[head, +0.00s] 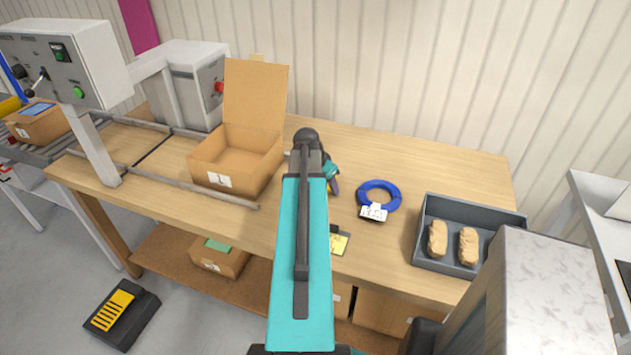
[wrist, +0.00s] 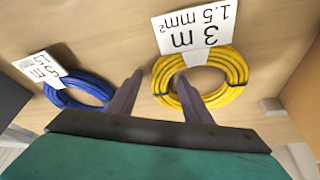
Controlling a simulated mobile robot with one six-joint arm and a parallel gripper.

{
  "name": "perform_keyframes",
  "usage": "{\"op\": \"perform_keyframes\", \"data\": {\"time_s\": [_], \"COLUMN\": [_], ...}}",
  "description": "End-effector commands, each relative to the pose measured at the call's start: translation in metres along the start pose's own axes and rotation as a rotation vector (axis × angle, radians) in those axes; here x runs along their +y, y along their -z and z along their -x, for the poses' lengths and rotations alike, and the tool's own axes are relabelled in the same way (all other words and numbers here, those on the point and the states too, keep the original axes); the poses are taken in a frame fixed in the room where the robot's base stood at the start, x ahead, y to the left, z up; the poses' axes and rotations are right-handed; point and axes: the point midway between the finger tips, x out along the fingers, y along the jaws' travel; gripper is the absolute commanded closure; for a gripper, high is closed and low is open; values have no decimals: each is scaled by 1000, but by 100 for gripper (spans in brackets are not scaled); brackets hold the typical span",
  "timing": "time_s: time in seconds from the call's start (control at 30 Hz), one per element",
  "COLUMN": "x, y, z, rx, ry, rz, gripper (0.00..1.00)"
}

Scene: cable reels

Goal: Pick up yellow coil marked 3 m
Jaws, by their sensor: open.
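The yellow coil (wrist: 225,97) lies on the wooden table in the wrist view, right of centre. Its white tag (wrist: 197,30) reads 3 m, 1.5 mm², upside down. My gripper (wrist: 160,84) is open and empty. Its left finger shows outside the coil's left side and its right finger shows over the coil's opening, so the ring's left side lies between them. Their height above the table is hard to tell.
A blue coil (head: 379,187) with a white tag lies to the right; it also shows in the wrist view (wrist: 62,92). A dark grey tray (head: 428,262) holds two tan lumps. An open cardboard box (head: 207,160) stands left. A yellow note (head: 338,242) is near the front edge.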

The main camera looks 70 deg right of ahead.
Motion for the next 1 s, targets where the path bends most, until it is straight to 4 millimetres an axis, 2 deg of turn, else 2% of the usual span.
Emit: {"op": "perform_keyframes", "data": {"time_s": [0.33, 0.37, 0.6, 1.0], "x": [0, 0, 0, -1], "y": [0, 0, 0, 0], "z": [0, 0, 0, 1], "rx": [0, 0, 0, 1], "ry": [0, 0, 0, 1], "rz": [0, 0, 0, 1], "gripper": [55, 58, 99, 100]}}
